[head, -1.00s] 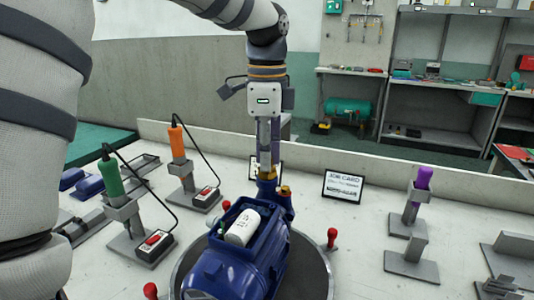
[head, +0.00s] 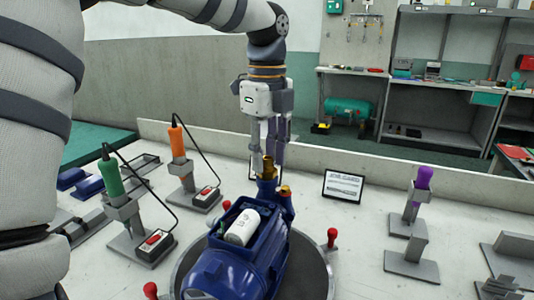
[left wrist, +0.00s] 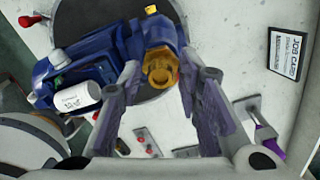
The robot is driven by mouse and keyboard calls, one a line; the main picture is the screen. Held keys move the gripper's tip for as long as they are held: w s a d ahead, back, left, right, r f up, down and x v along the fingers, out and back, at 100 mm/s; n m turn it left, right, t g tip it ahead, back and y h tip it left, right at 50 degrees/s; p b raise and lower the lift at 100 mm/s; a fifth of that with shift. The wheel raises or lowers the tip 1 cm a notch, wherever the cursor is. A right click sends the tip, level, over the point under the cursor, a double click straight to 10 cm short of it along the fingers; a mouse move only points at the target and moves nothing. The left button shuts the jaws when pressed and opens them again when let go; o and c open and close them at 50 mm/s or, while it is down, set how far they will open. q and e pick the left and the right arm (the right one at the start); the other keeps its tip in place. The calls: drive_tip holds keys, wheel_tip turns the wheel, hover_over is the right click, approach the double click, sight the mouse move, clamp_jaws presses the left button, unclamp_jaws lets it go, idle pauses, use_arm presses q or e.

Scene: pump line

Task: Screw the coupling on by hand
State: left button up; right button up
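The brass coupling (head: 267,168) sits upright on the far-end port of the blue pump (head: 238,264). The left wrist view shows the coupling (left wrist: 160,68) from above, as a ring with lugs. My left gripper (head: 268,158) points straight down over it. In the left wrist view its two fingers are spread, with the coupling between and slightly beyond the tips (left wrist: 168,75); I see gaps on both sides. Whether the thread is engaged is hidden. My right gripper is not in view.
The pump stands on a dark round plate (head: 318,268) with red knobs (head: 332,237) around it. An orange tool (head: 177,139) and a green tool (head: 110,178) stand in holders at left. A job card (head: 343,187) and a purple-handled tool (head: 424,178) are at right.

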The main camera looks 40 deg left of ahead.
use_arm(q)
drive_tip(key=n, duration=0.3)
drive_tip(key=shift+n, duration=0.3)
drive_tip(key=n, duration=0.3)
drive_tip(key=shift+n, duration=0.3)
drive_tip(key=n, duration=0.6)
drive_tip(key=shift+n, duration=0.3)
